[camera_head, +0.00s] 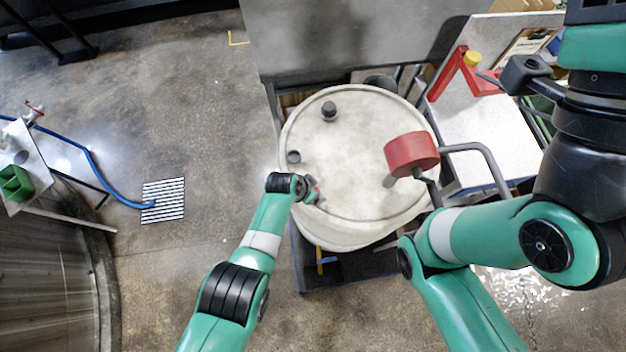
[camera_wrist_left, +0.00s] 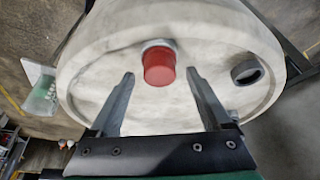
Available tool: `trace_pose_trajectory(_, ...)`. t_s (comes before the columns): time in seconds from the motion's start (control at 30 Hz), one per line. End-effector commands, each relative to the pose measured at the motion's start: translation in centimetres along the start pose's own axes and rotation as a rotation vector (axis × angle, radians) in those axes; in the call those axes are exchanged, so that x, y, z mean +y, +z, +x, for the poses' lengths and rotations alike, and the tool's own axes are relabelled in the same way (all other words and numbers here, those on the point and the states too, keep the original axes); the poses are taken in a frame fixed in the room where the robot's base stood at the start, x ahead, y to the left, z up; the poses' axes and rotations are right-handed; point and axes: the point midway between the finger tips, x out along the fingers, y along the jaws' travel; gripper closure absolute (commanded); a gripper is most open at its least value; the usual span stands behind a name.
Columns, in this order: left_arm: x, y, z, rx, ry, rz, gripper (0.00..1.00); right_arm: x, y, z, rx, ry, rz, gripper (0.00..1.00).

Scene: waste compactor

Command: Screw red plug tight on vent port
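The red plug (camera_wrist_left: 159,66) stands on a pale ring, which I take for the vent port (camera_wrist_left: 158,44), on the white drum lid. How far it is threaded in cannot be told. My left gripper (camera_wrist_left: 160,75) is open, with one finger on each side of the plug and visible gaps to it. In the head view my left gripper (camera_head: 311,192) is low over the lid's left front, with a bit of the red plug (camera_head: 315,187) showing beside it; the wrist hides the rest. My right arm fills the lower right; its gripper is not visible.
The drum lid (camera_head: 350,185) also carries a dark round port (camera_head: 294,157) and a dark knob (camera_head: 329,112). A red cylinder (camera_head: 412,153) on a grey bent bar reaches over the lid's right side. A grey panel (camera_head: 350,40) stands behind.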

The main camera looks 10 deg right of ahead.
Motion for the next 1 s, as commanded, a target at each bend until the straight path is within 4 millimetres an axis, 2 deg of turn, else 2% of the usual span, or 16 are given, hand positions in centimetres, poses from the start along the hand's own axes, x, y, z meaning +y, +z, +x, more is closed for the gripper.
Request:
trace_pose_trajectory(0.17, 0.0, -0.1, 0.0, 0.001, -0.001, 0.0, 0.18, 0.0, 0.0, 0.0, 0.0, 0.0, 0.0, 0.38)
trace_pose_trajectory(0.2, 0.0, -0.1, 0.0, 0.001, -0.001, 0.0, 0.23, 0.0, 0.0, 0.0, 0.0, 0.0, 0.0, 0.38)
trace_pose_trajectory(0.47, 0.0, -0.1, -0.1, 0.001, -0.004, -0.007, 0.23, 0.0, -0.1, 0.1, 0.0, 0.0, 0.0, 0.38)
trace_pose_trajectory(0.67, 0.2, -0.2, -0.3, 0.001, -0.088, -0.205, 0.23, 0.0, -1.1, 1.2, 0.0, 0.0, 0.0, 0.38)
trace_pose_trajectory(0.8, 0.1, -0.2, 0.0, 0.003, -0.154, -0.36, 0.23, 0.0, -1.1, 1.2, 0.0, 0.0, 0.0, 0.38)
trace_pose_trajectory(1.0, 0.0, -0.1, 0.0, 0.004, -0.177, -0.42, 0.23, 0.0, -1.1, 1.2, 0.0, 0.0, 0.0, 0.38)
